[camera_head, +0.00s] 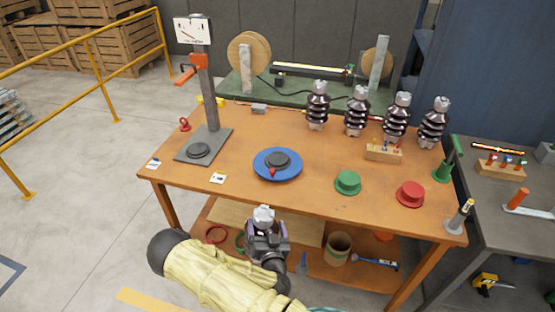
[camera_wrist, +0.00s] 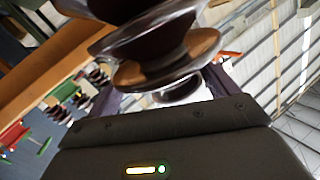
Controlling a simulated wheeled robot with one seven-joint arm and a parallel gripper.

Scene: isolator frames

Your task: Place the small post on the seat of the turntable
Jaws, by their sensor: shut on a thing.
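The turntable is a blue disc (camera_head: 259,173) lying on the orange workbench, with a dark round seat (camera_head: 278,159) at its middle and a small red part at its front. My gripper (camera_head: 266,232) is in front of the bench's near edge, below and slightly left of the turntable in the picture. It is shut on the small post (camera_head: 263,213), whose pale top shows above the fingers. In the wrist view the post (camera_wrist: 165,52) is a brown ribbed body with pale metal, close to the camera and partly cut off. Its lower part is hidden in the head view.
Several ribbed insulators (camera_head: 357,111) stand at the bench's back right. A green cap (camera_head: 348,182) and a red cap (camera_head: 410,194) lie right of the turntable. A stand with a grey base plate (camera_head: 188,153) is at left. The bench between is mostly clear.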

